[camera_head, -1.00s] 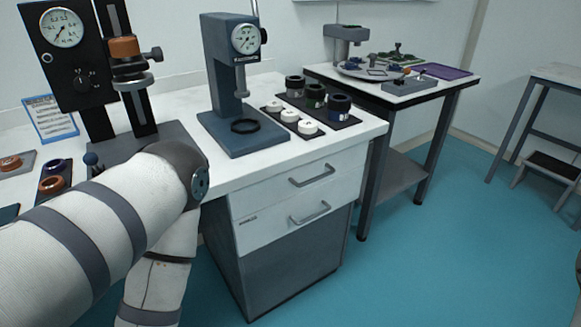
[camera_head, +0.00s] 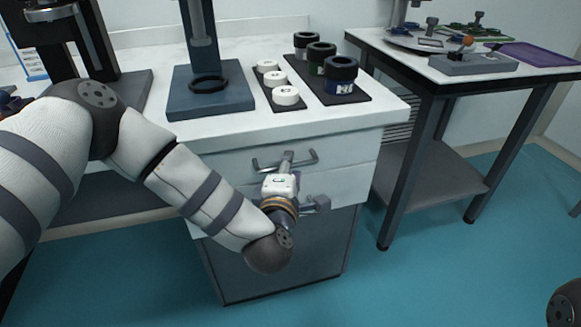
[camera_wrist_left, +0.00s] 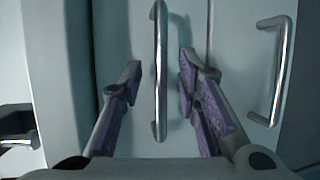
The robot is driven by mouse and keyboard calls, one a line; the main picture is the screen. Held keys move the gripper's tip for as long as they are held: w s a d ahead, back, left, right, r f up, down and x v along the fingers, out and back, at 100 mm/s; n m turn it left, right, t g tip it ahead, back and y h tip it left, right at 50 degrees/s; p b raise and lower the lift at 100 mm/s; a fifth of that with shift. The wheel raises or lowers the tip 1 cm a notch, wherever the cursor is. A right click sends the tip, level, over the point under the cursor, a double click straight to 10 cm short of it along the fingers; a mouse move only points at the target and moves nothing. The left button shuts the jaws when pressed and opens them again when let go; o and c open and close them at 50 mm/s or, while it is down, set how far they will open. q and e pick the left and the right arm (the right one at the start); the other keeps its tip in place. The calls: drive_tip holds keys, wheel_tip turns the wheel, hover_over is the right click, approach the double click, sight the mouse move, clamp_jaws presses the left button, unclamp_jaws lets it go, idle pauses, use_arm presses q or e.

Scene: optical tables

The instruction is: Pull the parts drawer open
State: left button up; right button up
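The white cabinet under the near table has two stacked drawers. The upper drawer front (camera_head: 350,153) bears a grey bar handle (camera_head: 309,160); this drawer looks shut. My left gripper (camera_head: 287,160) is at that handle. In the left wrist view my left gripper (camera_wrist_left: 158,85) is open, one finger on each side of the upper handle (camera_wrist_left: 160,45), with gaps between fingers and bar. The lower drawer's handle (camera_wrist_left: 283,70) shows to the right there; in the head view my gripper and wrist partly hide it. My right gripper is out of view.
The white tabletop (camera_head: 375,112) above holds a dark gauge stand (camera_head: 215,105), white rings (camera_head: 285,96) and black-rimmed cylinders (camera_head: 340,78). A second table (camera_head: 440,75) stands to the right. Blue floor (camera_head: 440,275) in front of the cabinet is clear.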

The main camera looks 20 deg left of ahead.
use_arm(q)
drive_tip(key=shift+x, duration=0.75)
drive_tip(key=shift+a, duration=0.15)
drive_tip(key=shift+c, duration=0.2)
drive_tip(key=shift+f, duration=0.1)
clamp_jaws()
drive_tip(key=shift+s, duration=0.1)
